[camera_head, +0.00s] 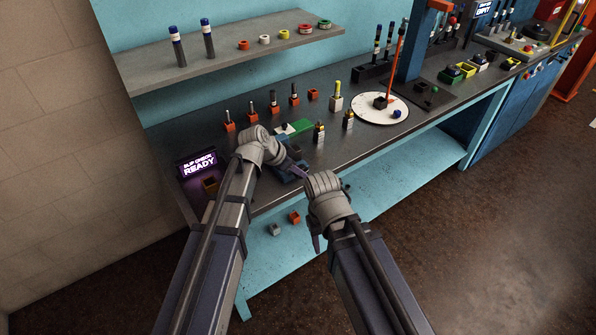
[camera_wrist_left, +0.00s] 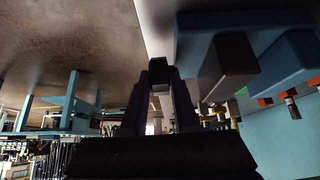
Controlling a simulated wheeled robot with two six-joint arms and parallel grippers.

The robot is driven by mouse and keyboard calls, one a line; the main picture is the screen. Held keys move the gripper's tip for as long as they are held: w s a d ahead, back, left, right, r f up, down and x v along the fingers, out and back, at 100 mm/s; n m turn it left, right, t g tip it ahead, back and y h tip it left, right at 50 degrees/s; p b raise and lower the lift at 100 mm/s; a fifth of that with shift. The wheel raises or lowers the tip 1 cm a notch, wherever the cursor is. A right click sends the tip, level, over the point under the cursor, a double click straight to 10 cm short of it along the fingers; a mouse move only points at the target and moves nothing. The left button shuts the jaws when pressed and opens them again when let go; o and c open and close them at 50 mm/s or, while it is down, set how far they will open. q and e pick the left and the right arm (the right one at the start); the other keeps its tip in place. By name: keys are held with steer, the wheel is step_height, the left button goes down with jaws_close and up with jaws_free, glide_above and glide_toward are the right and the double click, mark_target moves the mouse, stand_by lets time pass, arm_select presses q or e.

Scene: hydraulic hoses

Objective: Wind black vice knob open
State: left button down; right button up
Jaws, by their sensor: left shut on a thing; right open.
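The blue vice (camera_head: 287,168) sits at the front edge of the grey workbench, partly hidden behind my left wrist. It fills the upper right of the left wrist view (camera_wrist_left: 245,30), with a grey block (camera_wrist_left: 228,66) on it. My left gripper (camera_head: 300,173) is at the vice's front side. In the left wrist view its dark fingers are shut on the small black knob (camera_wrist_left: 159,75). The knob's link to the vice is not clear. My right gripper (camera_head: 316,243) is open and empty, pointing down in front of the bench, apart from the vice.
A sign reading "READY" (camera_head: 198,165) stands left of the vice. A green block (camera_head: 300,126), small holders with fittings and a white round plate (camera_head: 382,108) stand behind and to the right. A lower turquoise shelf (camera_head: 300,250) holds two small blocks. Space in front of the bench is open.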

arm_select(q)
steer(key=shift+s, duration=0.1)
steer(key=c, duration=0.7)
jaws_free()
steer(key=shift+o, duration=0.2)
steer(key=p+v, duration=0.6)
steer(key=v, duration=0.1)
steer(key=shift+a+r, duration=0.25)
steer(key=shift+r, duration=0.05)
